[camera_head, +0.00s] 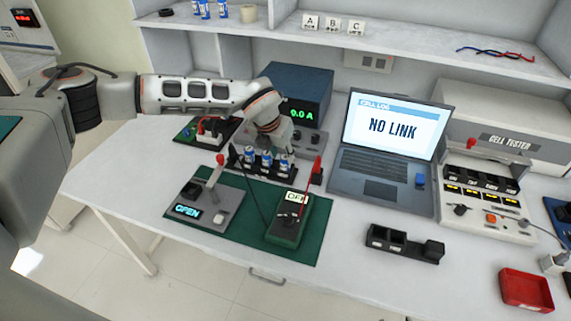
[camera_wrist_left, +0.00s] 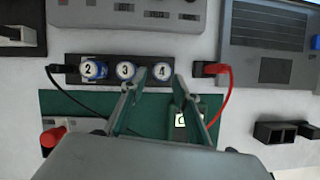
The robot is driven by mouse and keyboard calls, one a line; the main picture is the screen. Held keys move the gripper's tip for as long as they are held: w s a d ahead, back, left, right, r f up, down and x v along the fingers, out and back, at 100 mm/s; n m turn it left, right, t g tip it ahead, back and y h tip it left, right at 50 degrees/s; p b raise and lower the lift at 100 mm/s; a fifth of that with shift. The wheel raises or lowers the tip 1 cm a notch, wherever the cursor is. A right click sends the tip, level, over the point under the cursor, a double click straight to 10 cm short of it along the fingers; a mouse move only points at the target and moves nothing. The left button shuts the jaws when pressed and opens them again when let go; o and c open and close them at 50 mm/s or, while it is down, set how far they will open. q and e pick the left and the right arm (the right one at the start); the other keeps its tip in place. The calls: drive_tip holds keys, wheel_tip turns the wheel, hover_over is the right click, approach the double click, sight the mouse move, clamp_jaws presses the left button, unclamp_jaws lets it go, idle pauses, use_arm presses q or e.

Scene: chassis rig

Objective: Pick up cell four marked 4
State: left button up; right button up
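Cell four (camera_wrist_left: 162,71), a blue-and-white cylinder marked 4, stands upright at the right of a black rack (camera_wrist_left: 73,62) in the left wrist view. Cell 3 (camera_wrist_left: 126,70) and cell 2 (camera_wrist_left: 95,69) stand to its left. The cells also show in the head view, with the rightmost cell (camera_head: 283,160) near the red lead. My left gripper (camera_wrist_left: 158,79) is open, its fingertips apart and on either side of cell four's near edge in the picture. I cannot tell whether they touch it. My right gripper is not in view.
A green mat (camera_head: 240,235) carries a device reading OPEN (camera_head: 212,205) and a meter (camera_head: 290,222) with red and black leads close to the rack. A laptop (camera_head: 385,150) stands to the right. A black holder (camera_head: 405,243) and red tray (camera_head: 526,290) lie further right.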

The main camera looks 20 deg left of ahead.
sight(284, 158)
use_arm(q)
drive_tip(key=x, duration=0.4)
drive_tip(key=shift+w+d+f, duration=0.1)
drive_tip(key=shift+w+f, duration=0.05)
clamp_jaws()
wheel_tip(284, 158, up, 20)
idle(0.6)
